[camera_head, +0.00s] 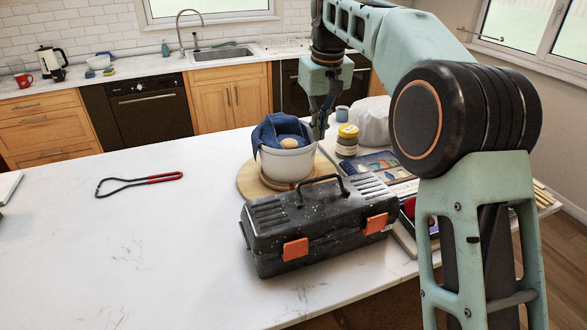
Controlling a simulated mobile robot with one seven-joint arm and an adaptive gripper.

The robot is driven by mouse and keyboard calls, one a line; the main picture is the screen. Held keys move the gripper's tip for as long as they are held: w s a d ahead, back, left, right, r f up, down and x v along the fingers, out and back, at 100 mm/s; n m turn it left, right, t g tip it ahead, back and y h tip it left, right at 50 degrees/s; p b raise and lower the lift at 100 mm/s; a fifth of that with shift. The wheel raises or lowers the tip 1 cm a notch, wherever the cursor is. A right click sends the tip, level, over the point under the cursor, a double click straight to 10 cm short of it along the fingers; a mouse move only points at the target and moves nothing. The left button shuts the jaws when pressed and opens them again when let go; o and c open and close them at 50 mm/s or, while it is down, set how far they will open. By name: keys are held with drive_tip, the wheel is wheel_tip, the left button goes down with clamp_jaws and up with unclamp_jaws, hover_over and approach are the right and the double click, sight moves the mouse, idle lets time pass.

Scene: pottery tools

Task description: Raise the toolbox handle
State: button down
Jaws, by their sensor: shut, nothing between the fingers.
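The black speckled toolbox (290,232) sits on the white marble table near its front edge, with two orange latches (296,249) on its front. Its lid looks closed. The dark toolbox handle (318,180) stands up from the lid as an arch, with a gap beneath its bar; whether it is fully upright or leaning is hard to tell. My gripper (321,132) points down beyond the toolbox, by the right side of the bowl. It is shut and empty, apart from the handle. Its fingertips are small and partly lost against the background.
A pale bowl (287,165) with a blue cloth stands on a round wooden board (247,183) behind the toolbox. A yellow-lidded jar (347,142), a mug (342,114) and a white bag (371,123) are to the right. A red-handled loop tool (140,183) lies left. The table's left-middle is clear.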

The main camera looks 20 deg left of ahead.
drive_tip(key=shift+s+d+f, duration=0.1)
drive_tip(key=shift+s+f, duration=0.3)
drive_tip(key=shift+f, duration=1.15)
drive_tip(key=shift+s+d+f, duration=0.1)
drive_tip(key=shift+s+f, duration=0.35)
drive_tip(key=shift+f, duration=1.15)
drive_tip(key=shift+s+d+f, duration=0.1)
drive_tip(key=shift+s+f, duration=0.3)
drive_tip(key=shift+f, duration=1.15)
drive_tip(key=shift+f+b, duration=0.1)
drive_tip(key=shift+b, duration=0.2)
